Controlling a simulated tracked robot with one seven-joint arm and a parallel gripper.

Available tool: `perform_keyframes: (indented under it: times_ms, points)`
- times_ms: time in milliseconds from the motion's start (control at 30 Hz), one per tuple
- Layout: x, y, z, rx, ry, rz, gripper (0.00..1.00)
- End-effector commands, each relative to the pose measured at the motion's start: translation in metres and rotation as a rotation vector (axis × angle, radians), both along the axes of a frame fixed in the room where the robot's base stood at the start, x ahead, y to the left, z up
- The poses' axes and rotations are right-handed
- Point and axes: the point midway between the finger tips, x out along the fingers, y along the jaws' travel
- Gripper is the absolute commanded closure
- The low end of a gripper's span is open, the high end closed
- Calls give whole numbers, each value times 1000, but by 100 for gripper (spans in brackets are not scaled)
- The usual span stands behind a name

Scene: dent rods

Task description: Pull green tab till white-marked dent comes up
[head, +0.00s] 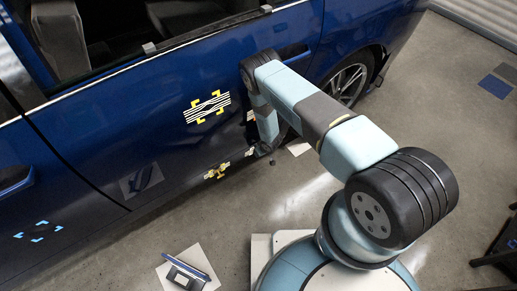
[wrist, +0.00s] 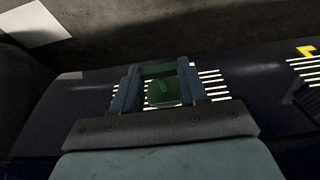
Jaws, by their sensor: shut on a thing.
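My gripper (wrist: 160,88) is shut on a green tab (wrist: 163,92) in the wrist view, one finger on each side of it. White stripes lie on the dark blue panel behind and around the tab. In the head view my gripper (head: 263,148) is at the lower side of the blue car (head: 110,110), and the tab is hidden there. My arm covers most of the panel at the gripper; only small pale marks show beside it. The shape of the dent under the tab cannot be made out.
A striped patch with yellow corner marks (head: 207,106) and a smaller yellow-marked patch (head: 217,171) lie left of my gripper. Blue corner marks (head: 38,231) are farther left. The concrete floor (head: 440,100) at right is mostly clear.

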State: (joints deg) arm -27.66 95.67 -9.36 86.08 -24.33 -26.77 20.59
Motion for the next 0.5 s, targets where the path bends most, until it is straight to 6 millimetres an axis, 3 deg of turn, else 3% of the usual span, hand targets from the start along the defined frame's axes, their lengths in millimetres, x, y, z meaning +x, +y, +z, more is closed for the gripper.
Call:
perform_keyframes:
  times_ms: [67, 100, 400, 500]
  points:
    - [-3, -4, -2, -6, 6, -3, 100]
    - [-3, -4, -2, -7, 6, -3, 55]
    - [-1, -2, -1, -3, 3, 0, 28]
    - [-1, -1, -1, -2, 2, 0, 28]
